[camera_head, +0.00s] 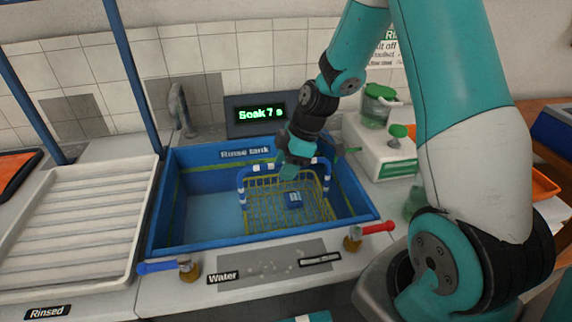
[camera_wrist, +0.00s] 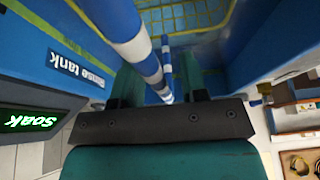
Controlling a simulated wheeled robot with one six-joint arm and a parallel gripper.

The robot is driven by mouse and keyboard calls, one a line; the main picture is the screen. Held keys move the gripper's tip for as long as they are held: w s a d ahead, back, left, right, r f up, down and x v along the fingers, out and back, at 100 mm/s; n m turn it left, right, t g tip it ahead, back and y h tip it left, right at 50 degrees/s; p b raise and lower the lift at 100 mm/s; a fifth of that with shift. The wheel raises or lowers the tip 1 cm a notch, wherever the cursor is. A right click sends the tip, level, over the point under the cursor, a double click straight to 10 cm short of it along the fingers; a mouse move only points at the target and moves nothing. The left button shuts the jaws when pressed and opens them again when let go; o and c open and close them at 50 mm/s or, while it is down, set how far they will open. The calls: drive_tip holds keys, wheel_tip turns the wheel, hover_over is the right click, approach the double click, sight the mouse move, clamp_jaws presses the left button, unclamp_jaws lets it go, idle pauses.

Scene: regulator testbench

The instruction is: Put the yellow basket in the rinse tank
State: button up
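The yellow wire basket (camera_head: 262,214) sits inside the blue rinse tank (camera_head: 170,232), toward its right side. Its arched handle (camera_head: 243,182) is striped blue and white. My gripper (camera_head: 291,170) is over the tank at the top of the handle. In the wrist view the striped handle (camera_wrist: 133,42) passes between my two fingers (camera_wrist: 160,88), which stand apart with a gap beside the bar. The basket's yellow mesh (camera_wrist: 190,18) shows beyond. Whether a finger touches the handle is unclear.
A display (camera_head: 261,114) behind the tank reads "Soak 7 s". A white ribbed drainer (camera_head: 75,230) labelled Rinsed is at left. Blue (camera_head: 160,267) and red (camera_head: 374,228) tap levers stand at the front edge. A white box (camera_head: 378,150) with a green-lidded jar is at right. The tank's left half is free.

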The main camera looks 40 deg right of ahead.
drive_tip(key=v, duration=1.1)
drive_tip(key=shift+d+r, duration=0.2)
drive_tip(key=shift+r, duration=0.1)
drive_tip(key=s+a+r+m, duration=0.3)
drive_tip(key=s+a, duration=0.7)
drive_tip(key=s+a+r+m+g, duration=0.1)
drive_tip(key=s+a+r+m, duration=0.2)
drive_tip(key=s+a, duration=0.7)
drive_tip(key=shift+s+a+r+g, duration=0.15)
drive_tip(key=shift+a+r+g, duration=0.15)
drive_tip(key=shift+a+r, duration=0.4)
drive_tip(key=shift+d, duration=0.1)
